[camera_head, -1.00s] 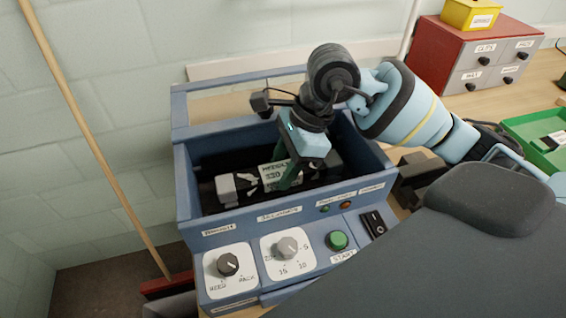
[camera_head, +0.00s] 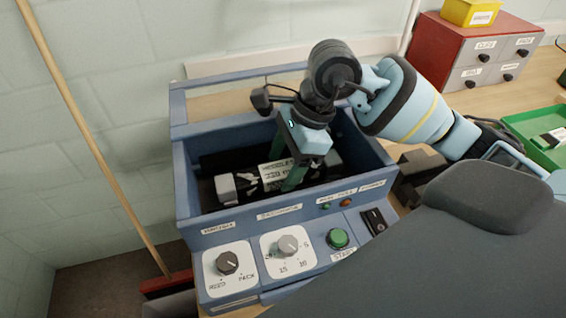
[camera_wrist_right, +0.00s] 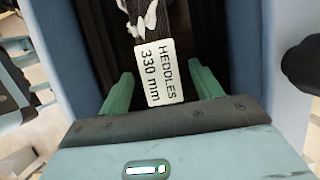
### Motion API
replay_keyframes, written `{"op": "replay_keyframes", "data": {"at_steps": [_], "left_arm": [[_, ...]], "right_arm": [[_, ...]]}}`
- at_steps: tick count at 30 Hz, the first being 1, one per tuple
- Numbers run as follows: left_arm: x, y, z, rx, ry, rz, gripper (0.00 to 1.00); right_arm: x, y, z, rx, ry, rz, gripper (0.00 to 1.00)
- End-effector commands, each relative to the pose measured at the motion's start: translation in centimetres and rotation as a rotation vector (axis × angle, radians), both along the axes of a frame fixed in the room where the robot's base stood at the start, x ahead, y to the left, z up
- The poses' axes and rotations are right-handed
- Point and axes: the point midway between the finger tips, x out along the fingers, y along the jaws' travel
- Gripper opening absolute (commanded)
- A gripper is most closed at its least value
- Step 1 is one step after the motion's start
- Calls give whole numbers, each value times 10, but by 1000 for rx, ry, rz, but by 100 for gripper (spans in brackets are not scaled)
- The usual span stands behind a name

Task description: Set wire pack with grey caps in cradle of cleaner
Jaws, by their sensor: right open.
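The wire pack (camera_head: 277,175) is a dark bundle with a white "HEDDLES 330 mm" label and a grey cap (camera_head: 226,189) at its left end. It lies low inside the blue cleaner (camera_head: 187,190); its right end is partly hidden by my gripper. My right gripper (camera_head: 291,181) reaches down into the cleaner at the pack. In the right wrist view its green fingers (camera_wrist_right: 161,90) stand apart on either side of the pack's label (camera_wrist_right: 159,72), with gaps visible. The cradle under the pack is hidden. My left gripper is not in view.
The cleaner's front panel has dials (camera_head: 227,263), a green start button (camera_head: 338,238) and a black switch (camera_head: 373,221). A red drawer cabinet (camera_head: 440,52) and a green tray (camera_head: 530,130) stand at right. A broom handle (camera_head: 90,135) leans at left.

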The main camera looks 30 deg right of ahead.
Motion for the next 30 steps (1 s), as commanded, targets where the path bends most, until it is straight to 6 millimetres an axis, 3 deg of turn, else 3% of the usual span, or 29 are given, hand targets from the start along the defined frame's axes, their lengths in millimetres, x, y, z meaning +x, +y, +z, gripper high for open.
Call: {"op": "replay_keyframes", "data": {"at_steps": [13,30], "left_arm": [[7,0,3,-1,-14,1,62],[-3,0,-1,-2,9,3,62]], "right_arm": [[-6,-24,62,0,-7,-2,65],[-7,-26,70,7,-6,5,65]]}}
